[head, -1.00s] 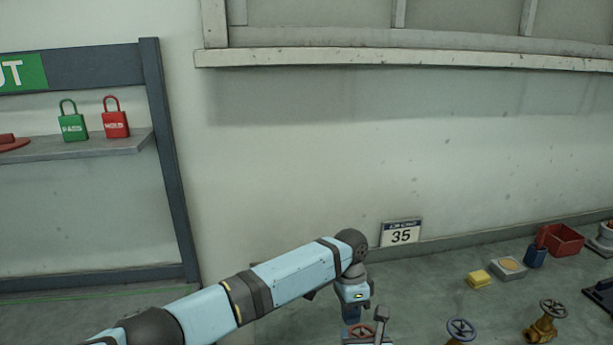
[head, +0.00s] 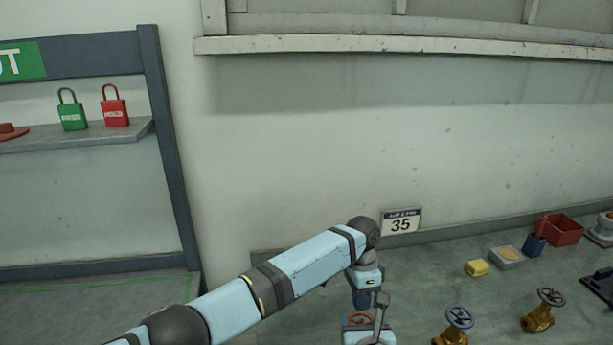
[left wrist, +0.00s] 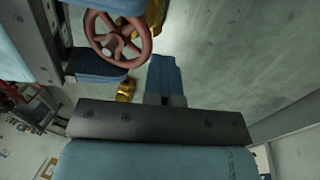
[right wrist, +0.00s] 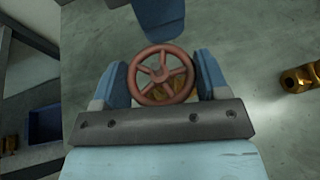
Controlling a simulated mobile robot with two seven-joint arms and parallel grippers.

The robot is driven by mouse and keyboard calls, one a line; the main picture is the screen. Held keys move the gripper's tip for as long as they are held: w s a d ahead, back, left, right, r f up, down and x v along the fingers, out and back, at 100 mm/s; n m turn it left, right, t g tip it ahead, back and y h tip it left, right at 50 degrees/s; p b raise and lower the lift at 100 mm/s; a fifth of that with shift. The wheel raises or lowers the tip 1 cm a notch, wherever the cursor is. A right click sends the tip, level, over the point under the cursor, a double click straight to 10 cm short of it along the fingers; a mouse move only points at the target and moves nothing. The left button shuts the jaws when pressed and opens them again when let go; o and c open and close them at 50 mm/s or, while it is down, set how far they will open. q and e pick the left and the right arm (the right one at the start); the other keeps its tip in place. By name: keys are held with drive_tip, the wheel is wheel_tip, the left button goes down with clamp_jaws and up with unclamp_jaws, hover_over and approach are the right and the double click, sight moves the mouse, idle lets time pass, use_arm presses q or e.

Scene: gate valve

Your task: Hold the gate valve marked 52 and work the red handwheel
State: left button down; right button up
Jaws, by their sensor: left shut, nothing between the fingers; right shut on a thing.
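The gate valve's red handwheel (right wrist: 161,75) sits between the two blue fingers of my right gripper (right wrist: 163,85). Brass of the valve shows below the wheel in the left wrist view (left wrist: 125,91); most of the body is hidden, and no mark 52 is legible. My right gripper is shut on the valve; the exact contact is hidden. The handwheel also shows in the head view (head: 358,319), low in the picture. My left gripper (head: 362,299) is shut and empty, pointing down just above the wheel. Its closed fingers (left wrist: 165,75) are beside the wheel, apart from it, in the left wrist view.
A placard reading 35 (head: 401,222) stands against the wall. Two other valves, one with a blue wheel (head: 459,317) and one brass (head: 540,312), stand to the right. A yellow block (head: 477,268), a red bin (head: 560,229) and a blue cup (head: 535,244) are behind.

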use_arm(q)
drive_tip(key=shift+s+d, duration=0.1)
drive_tip(key=shift+d, duration=0.2)
idle(0.4)
wheel_tip(320, 180, up, 6)
drive_tip(key=shift+w, duration=0.45)
drive_tip(key=shift+a, duration=0.15)
drive_tip(key=s+a+f, duration=0.1)
drive_tip(key=a+f, duration=0.3)
drive_tip(key=f, duration=0.2)
drive_tip(key=shift+s, duration=0.15)
idle(0.7)
